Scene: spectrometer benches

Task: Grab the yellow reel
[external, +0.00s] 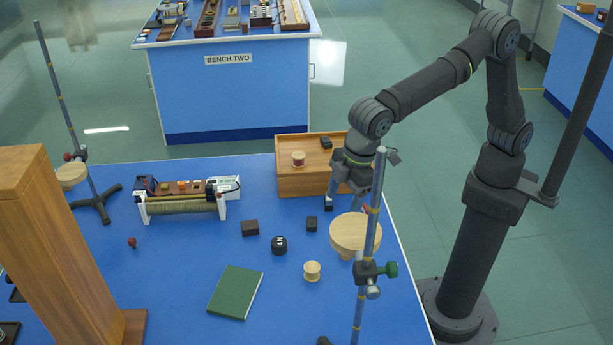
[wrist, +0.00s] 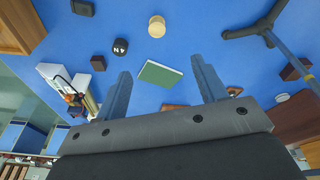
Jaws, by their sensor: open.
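The yellow reel (external: 312,271) is a small pale yellow spool standing upright on the blue bench, right of the green book. In the wrist view the reel (wrist: 156,26) shows near the top middle, beyond the fingertips. My gripper (external: 347,201) is open and empty. It hangs above the bench beside the wooden box, farther back than the reel and apart from it. In the wrist view both fingers of my gripper (wrist: 160,64) are spread with nothing held between them. The round wooden platform partly hides the gripper's surroundings in the external view.
A black cylinder (external: 279,246), a small black block (external: 312,223), a brown block (external: 250,228) and a green book (external: 236,292) lie around. A red reel (external: 298,159) sits on the wooden box (external: 305,182).

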